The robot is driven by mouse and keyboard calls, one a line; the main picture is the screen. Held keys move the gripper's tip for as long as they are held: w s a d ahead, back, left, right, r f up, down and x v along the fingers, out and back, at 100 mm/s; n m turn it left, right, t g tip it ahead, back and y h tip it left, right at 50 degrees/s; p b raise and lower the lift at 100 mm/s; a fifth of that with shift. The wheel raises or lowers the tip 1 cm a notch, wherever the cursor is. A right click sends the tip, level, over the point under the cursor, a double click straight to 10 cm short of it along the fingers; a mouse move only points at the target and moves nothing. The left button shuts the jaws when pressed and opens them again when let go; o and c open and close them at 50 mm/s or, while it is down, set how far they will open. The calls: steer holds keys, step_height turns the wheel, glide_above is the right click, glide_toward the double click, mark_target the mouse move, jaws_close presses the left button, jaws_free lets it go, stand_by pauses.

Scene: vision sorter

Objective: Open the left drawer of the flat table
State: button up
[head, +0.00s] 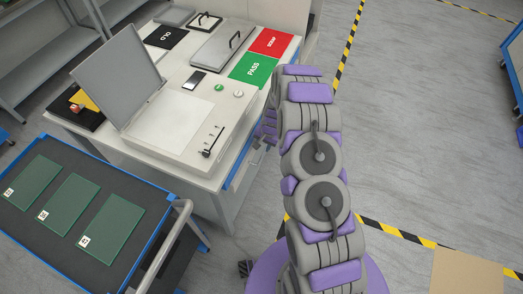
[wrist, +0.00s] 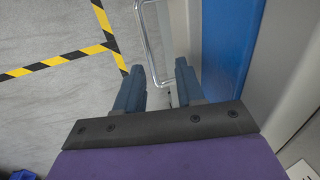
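The flat table (head: 225,205) stands left of my arm in the head view, with a blue-edged drawer side facing my gripper. In the wrist view a blue drawer front (wrist: 232,40) is at the right, and a silver bar handle (wrist: 147,45) stands out from the panel beside it. My gripper (wrist: 158,84) is open, its two dark blue fingers apart, with the handle's bent end between or just beyond the tips. I cannot tell whether they touch. In the head view my gripper (head: 267,128) is at the table's side, partly hidden by my arm. Which drawer this is cannot be told.
A grey device with a raised lid (head: 118,75) and the green PASS (head: 253,70) and red SCRAP (head: 271,42) mats lie on the table. A blue-edged cart (head: 68,148) with green boards stands at left.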

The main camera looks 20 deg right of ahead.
steer(key=d+f, duration=0.1)
steer(key=f, duration=0.1)
steer(key=d+f, duration=0.1)
steer(key=shift+w+d+f+b, duration=0.2)
steer(key=shift+d+f+b, duration=0.15)
steer(key=shift+d+f, duration=0.05)
steer(key=shift+a, duration=1.4)
steer(key=shift+c, duration=0.9)
steer(key=shift+d, duration=1.1)
jaws_close()
steer(key=shift+a+f, duration=0.1)
steer(key=shift+a, duration=0.5)
